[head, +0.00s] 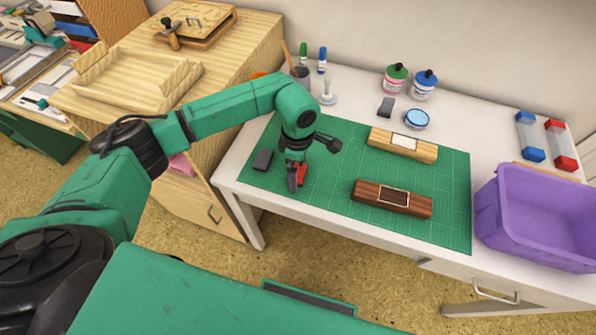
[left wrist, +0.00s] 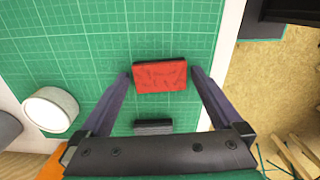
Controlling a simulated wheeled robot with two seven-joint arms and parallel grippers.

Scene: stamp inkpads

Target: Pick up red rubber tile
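The red rubber tile (left wrist: 160,78) lies between my left gripper's two fingertips in the left wrist view, over the green cutting mat (left wrist: 60,30). In the head view the tile (head: 301,170) is partly hidden by my left gripper (head: 296,178), which points down at the mat's left part. The fingers are spread on either side of the tile. The left fingertip is very close to the tile's edge, and a narrow gap shows at the right one. My right gripper is not in view.
A dark grey block (head: 262,160) lies left of my gripper. Dark brown (head: 392,198) and light wooden (head: 402,145) blocks lie to the right. A purple bin (head: 535,215) stands at the right. Jars (head: 396,78) stand behind. The mat between gripper and blocks is clear.

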